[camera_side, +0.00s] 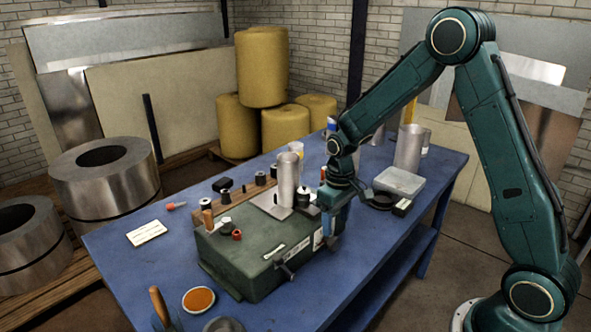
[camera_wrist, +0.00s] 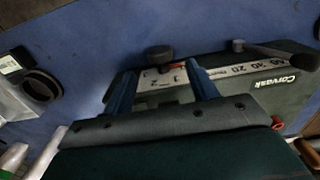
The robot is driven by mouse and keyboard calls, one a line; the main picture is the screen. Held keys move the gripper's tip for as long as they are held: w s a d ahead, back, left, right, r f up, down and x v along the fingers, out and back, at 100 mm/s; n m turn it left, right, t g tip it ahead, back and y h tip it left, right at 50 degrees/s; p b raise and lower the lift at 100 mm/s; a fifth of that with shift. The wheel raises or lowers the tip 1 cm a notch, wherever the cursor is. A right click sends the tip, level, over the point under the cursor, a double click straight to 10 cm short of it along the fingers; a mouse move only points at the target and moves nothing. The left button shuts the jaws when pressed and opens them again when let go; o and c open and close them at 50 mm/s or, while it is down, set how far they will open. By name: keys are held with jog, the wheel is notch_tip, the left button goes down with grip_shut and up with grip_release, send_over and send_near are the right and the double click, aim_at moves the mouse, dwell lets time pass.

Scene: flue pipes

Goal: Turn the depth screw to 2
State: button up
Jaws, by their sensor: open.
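The machine is a green box (camera_side: 250,255) on the blue table, and its green body also shows in the wrist view (camera_wrist: 250,100). In the wrist view a dark round knob (camera_wrist: 159,56), which looks like the depth screw, stands at the machine's edge beside a pale scale (camera_wrist: 158,80) with small digits and a red mark (camera_wrist: 172,66). I cannot tell the exact setting. My gripper (camera_wrist: 160,76) is open, its two blue fingers spread with the knob seen between and just beyond their tips. In the side view my gripper (camera_side: 331,232) is at the machine's right end and hides the knob.
A metal cylinder (camera_side: 287,178) and small knobs stand on and behind the machine.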

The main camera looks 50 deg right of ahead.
aim_at(335, 238)
jog(key=shift+f, duration=3.25)
jog(key=c, duration=1)
